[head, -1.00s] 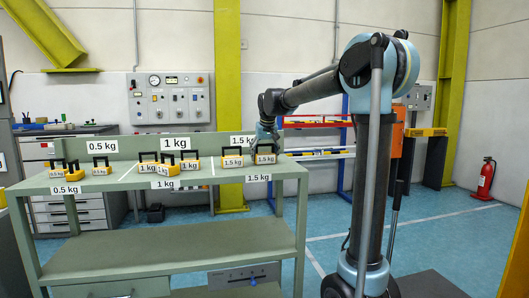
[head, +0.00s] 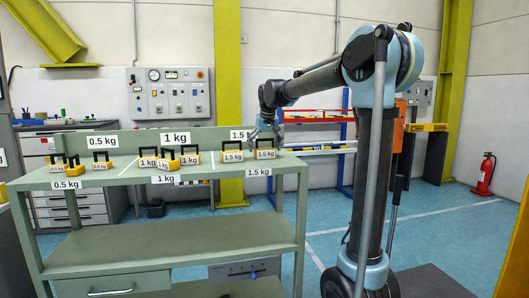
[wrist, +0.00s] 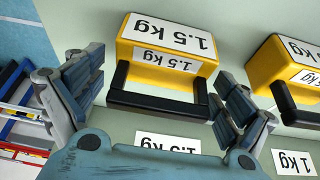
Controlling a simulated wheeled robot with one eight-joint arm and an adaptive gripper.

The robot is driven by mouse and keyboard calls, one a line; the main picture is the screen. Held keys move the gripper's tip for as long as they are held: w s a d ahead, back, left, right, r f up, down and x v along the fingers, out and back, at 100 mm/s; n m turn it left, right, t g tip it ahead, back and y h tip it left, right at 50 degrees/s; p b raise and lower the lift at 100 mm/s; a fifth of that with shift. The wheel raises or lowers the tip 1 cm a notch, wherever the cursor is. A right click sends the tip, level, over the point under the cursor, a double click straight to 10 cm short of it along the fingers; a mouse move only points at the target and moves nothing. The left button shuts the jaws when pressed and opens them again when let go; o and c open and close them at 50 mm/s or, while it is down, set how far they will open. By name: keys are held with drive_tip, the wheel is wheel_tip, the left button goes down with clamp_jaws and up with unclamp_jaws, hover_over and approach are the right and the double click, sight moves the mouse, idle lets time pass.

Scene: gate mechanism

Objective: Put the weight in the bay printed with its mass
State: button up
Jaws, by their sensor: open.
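Yellow weights with black handles stand on a green bench (head: 150,257). A 1.5 kg weight (head: 265,154) is at the right end, in the right bay behind the 1.5 kg edge label (head: 258,172). In the wrist view this weight (wrist: 167,58) sits upright between and beyond the open fingers. My gripper (head: 266,135) is open and empty just above its handle. A second 1.5 kg weight (head: 232,154) stands beside it to the left, within the same bay. Several 1 kg weights (head: 190,156) are in the middle bay; several 0.5 kg weights (head: 102,162) are at the left.
White lines divide the bench top. The back board carries labels for 0.5 kg (head: 102,141), 1 kg (head: 174,138) and 1.5 kg (head: 240,135). In the wrist view the second 1.5 kg weight (wrist: 285,67) is close to one finger. Blue floor lies beyond the bench's right end.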

drive_tip(key=v, duration=1.1)
drive_tip(key=shift+m, duration=0.4)
drive_tip(key=s+d+f, duration=0.2)
drive_tip(key=s+d, duration=0.1)
drive_tip(key=s+d+f, duration=0.2)
drive_tip(key=s+d, duration=0.1)
drive_tip(key=s+d+f, duration=0.3)
drive_tip(key=shift+d, duration=0.25)
drive_tip(key=s+d+f, duration=0.4)
drive_tip(key=s+f, duration=0.5)
drive_tip(key=f, duration=0.1)
drive_tip(key=s+d+f+m+g, duration=0.1)
drive_tip(key=s+d+f, duration=0.4)
drive_tip(key=s+f, duration=0.5)
drive_tip(key=s+d+f+m+g+h, duration=0.1)
drive_tip(key=s+d+f, duration=0.4)
drive_tip(key=s+f, duration=0.4)
drive_tip(key=shift+s+f, duration=0.35)
drive_tip(key=shift+f, duration=0.15)
drive_tip(key=shift+w+f, duration=0.2)
drive_tip(key=shift+w, duration=0.3)
drive_tip(key=shift+c, duration=0.4)
